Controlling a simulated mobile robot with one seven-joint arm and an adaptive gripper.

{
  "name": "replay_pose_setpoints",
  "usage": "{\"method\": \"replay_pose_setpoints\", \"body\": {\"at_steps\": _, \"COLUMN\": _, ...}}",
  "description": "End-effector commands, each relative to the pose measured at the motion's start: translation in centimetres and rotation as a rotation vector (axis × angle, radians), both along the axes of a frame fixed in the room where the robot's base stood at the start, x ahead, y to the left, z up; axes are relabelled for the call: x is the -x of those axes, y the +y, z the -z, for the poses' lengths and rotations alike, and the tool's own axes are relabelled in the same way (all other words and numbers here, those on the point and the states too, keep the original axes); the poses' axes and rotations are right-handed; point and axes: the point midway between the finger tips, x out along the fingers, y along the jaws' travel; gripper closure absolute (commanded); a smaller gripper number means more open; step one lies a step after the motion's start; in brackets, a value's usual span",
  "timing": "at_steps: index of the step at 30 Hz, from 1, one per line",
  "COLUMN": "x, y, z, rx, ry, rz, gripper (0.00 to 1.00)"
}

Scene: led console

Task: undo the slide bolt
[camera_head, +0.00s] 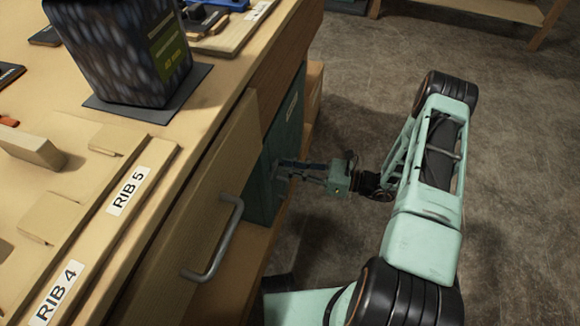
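My gripper (281,170) is at the front of a green cabinet door (285,132) under the workbench, reaching in from the right. Its fingertips are at or very near the door's surface; I cannot tell whether they touch it. The slide bolt is not clearly seen; the fingers and the steep view hide that part of the door. The fingers are small and dark here, so I cannot tell whether they are open or shut on something. The door carries a small pale label (292,107) above the gripper.
A wooden drawer front with a grey metal handle (216,240) stands left of the gripper. The workbench top (225,95) holds a dark patterned container (120,50) on a grey mat and wooden pieces labelled RIB 4 and RIB 5 (128,192).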

Motion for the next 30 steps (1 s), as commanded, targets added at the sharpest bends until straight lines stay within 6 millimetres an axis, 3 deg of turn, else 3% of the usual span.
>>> {"method": "replay_pose_setpoints", "body": {"at_steps": 10, "x": -0.1, "y": 0.0, "z": 0.0, "rx": 0.000, "ry": -0.001, "rz": 0.000, "gripper": 1.00}}
{"method": "replay_pose_setpoints", "body": {"at_steps": 18, "x": -2.6, "y": -1.1, "z": 0.2, "rx": 0.000, "ry": -0.004, "rz": 0.001, "gripper": 1.00}}
{"method": "replay_pose_setpoints", "body": {"at_steps": 26, "x": -2.9, "y": -1.2, "z": 0.0, "rx": 0.002, "ry": -0.002, "rz": 0.006, "gripper": 1.00}}
{"method": "replay_pose_setpoints", "body": {"at_steps": 27, "x": -3.0, "y": -1.3, "z": 0.0, "rx": 0.002, "ry": -0.002, "rz": 0.007, "gripper": 0.82}}
{"method": "replay_pose_setpoints", "body": {"at_steps": 30, "x": -3.0, "y": -1.3, "z": -0.1, "rx": 0.002, "ry": -0.002, "rz": 0.007, "gripper": 0.71}}
